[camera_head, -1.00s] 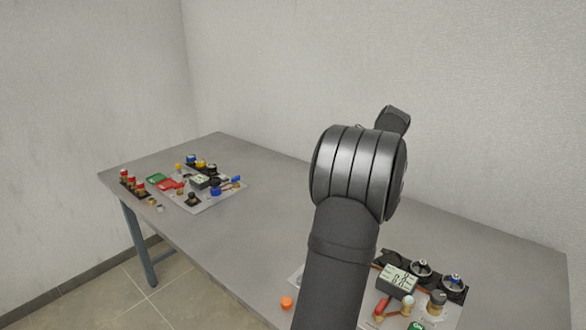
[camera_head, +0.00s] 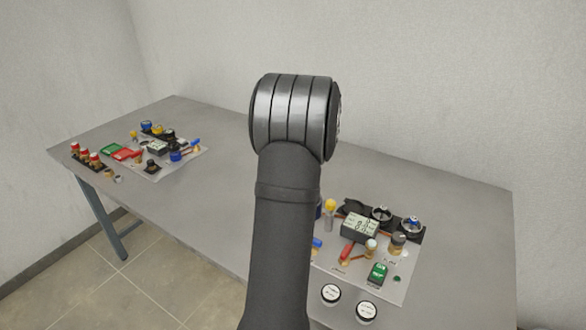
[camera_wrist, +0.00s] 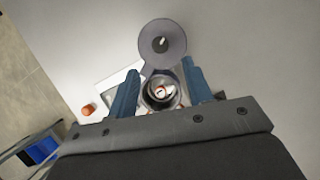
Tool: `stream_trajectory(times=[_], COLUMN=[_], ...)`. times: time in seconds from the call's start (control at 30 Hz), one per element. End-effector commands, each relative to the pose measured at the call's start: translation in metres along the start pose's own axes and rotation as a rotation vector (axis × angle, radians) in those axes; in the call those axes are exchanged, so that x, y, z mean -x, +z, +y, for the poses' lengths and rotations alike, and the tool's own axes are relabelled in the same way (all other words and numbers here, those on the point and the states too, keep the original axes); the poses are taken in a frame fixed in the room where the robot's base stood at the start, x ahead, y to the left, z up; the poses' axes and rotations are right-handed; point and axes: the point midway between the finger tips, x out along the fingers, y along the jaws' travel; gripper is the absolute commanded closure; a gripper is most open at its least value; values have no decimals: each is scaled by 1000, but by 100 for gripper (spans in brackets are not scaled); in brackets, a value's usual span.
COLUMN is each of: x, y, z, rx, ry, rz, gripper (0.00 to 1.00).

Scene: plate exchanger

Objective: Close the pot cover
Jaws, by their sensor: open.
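In the wrist view, a round grey cover (camera_wrist: 162,43) with a small light knob stands open at the far side of a round metallic pot (camera_wrist: 160,104). The pot has a dark inside with something white and red in it. My gripper (camera_wrist: 161,70) is open, with one blue finger on each side of the pot. The fingers look apart from the cover; whether they touch the pot I cannot tell. In the head view my arm hides the gripper, and I cannot make out this pot there.
A panel (camera_head: 400,287) with a meter, knobs and valves lies at the right of the table. Two white-topped jars (camera_head: 330,293) stand near its front edge. Another panel (camera_head: 187,164) lies at the far left. An orange piece (camera_wrist: 88,109) lies left of my gripper. The table's middle is clear.

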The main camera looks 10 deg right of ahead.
Motion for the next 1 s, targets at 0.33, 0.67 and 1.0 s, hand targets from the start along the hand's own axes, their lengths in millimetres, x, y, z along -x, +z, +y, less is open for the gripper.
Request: stream_trajectory(times=[0.33, 0.67, 1.0], x=[-66, -81, -81], y=[0, 0, 0], z=[0, 0, 0], rx=[1, 1, 1], ry=[1, -1, -1], rz=[1, 0, 0], gripper=[54, 54, 89])
